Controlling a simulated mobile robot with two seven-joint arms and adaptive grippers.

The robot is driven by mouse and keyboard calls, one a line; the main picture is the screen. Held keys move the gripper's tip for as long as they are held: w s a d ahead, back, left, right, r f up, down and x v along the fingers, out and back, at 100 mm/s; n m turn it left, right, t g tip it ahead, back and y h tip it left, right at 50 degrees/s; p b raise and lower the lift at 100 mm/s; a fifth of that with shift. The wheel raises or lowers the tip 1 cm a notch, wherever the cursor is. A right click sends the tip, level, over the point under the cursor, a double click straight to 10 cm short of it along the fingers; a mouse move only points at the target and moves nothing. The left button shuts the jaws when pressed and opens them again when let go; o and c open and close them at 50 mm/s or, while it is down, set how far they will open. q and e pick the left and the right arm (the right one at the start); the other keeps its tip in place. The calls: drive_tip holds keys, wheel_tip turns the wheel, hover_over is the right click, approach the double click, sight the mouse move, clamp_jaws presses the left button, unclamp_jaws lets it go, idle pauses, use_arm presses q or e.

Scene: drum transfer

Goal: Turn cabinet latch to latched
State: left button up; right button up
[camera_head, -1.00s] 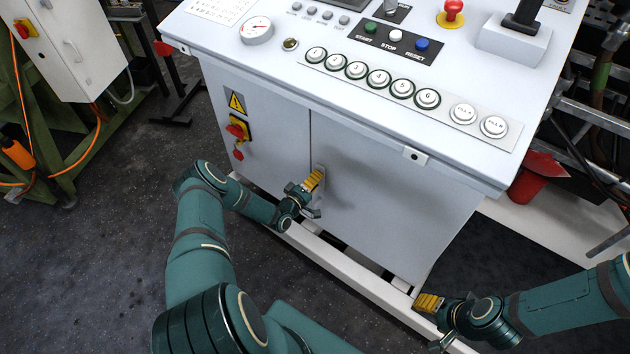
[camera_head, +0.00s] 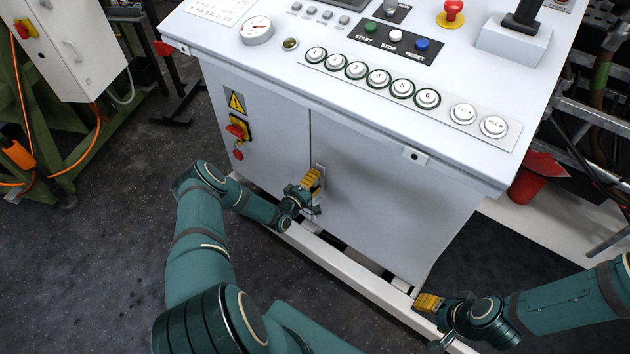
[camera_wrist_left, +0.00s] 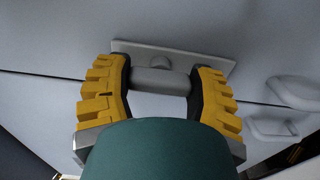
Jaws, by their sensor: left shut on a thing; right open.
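The cabinet latch is on the cabinet's front, beside the seam between the two door panels. In the left wrist view its grey handle (camera_wrist_left: 160,82) lies across in front of a long grey backplate (camera_wrist_left: 190,62) with a round hub. My left gripper (camera_wrist_left: 162,88) has its yellow and black fingers at the two ends of the handle and is shut on it. In the head view, the left gripper (camera_head: 312,180) hides most of the latch; the backplate's upper end (camera_head: 320,170) shows. My right gripper (camera_head: 428,302) is open and empty near the cabinet's lower right corner.
The cabinet's console top (camera_head: 340,80) overhangs the doors, with buttons, a gauge and a joystick. A red and yellow switch (camera_head: 238,131) is left of the latch. A white base rail (camera_head: 345,270) runs along the bottom.

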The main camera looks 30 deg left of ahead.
use_arm(q)
drive_tip(key=o, duration=1.2)
drive_tip(key=shift+s, duration=0.1)
drive_tip(key=s+a, duration=0.1)
drive_tip(key=s, duration=1)
drive_tip(key=shift+s, duration=0.4)
drive_tip(key=w+d+r+m+g+h, duration=0.15)
drive_tip(key=d+m+g, duration=0.25)
drive_tip(key=d, duration=0.4)
drive_tip(key=w+d+r+m+g+h, duration=0.1)
drive_tip(key=w+d+r+m+g, duration=0.15)
drive_tip(key=d, duration=0.65)
drive_tip(key=s+d+r+m+g, duration=0.3)
drive_tip(key=s+d+m+g, duration=0.1)
drive_tip(key=s, duration=0.4)
drive_tip(key=s+d+r+m+g, duration=0.4)
drive_tip(key=s+d, duration=0.3)
drive_tip(key=s, duration=0.2)
drive_tip(key=shift+s+d+m+g, duration=0.3)
drive_tip(key=shift+m+g, duration=0.25)
drive_tip(key=shift+g, duration=0.3)
